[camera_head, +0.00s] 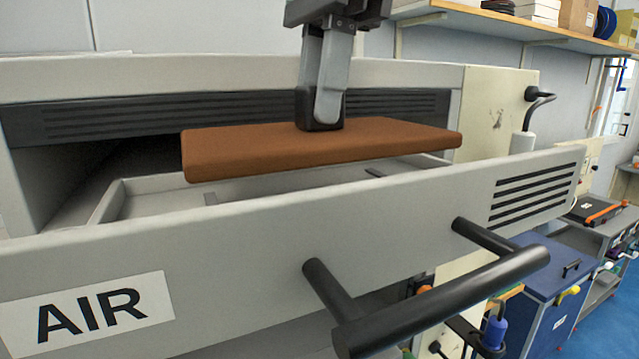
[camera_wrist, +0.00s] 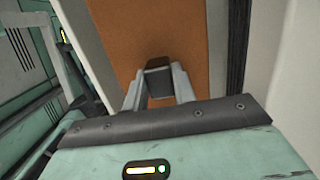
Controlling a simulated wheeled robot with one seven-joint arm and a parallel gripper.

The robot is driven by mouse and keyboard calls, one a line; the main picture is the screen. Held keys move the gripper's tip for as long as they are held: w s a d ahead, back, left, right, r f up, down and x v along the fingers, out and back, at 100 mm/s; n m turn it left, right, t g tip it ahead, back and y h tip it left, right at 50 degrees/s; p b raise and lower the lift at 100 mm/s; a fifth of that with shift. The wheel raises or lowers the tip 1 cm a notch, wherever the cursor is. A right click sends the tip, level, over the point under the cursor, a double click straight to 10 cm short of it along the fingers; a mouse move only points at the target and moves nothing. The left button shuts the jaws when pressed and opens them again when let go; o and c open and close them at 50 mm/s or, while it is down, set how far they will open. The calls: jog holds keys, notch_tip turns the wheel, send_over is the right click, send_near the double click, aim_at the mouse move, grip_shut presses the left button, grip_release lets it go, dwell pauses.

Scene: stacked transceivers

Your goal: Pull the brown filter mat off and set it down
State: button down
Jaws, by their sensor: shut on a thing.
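The brown filter mat (camera_head: 400,137) is a flat, thick slab, held roughly level over the open drawer (camera_head: 250,225). My gripper (camera_head: 320,122) comes down from above and is shut on the mat near its middle. In the head view the mat looks raised above the drawer's inner tray, with its far edge near the dark vent strip. In the wrist view the mat (camera_wrist: 150,35) fills the area beyond my fingertips (camera_wrist: 158,75). The part of the mat between and behind the fingers is hidden.
The drawer front carries an AIR label (camera_head: 88,318) and a black bar handle (camera_head: 440,305). A dark slatted vent (camera_head: 150,115) runs behind the mat. A shelf with boxes (camera_head: 540,25) hangs at upper right. A blue cabinet (camera_head: 545,275) stands at lower right.

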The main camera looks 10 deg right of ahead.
jog(key=shift+r, duration=1.55)
jog(key=shift+s, duration=0.15)
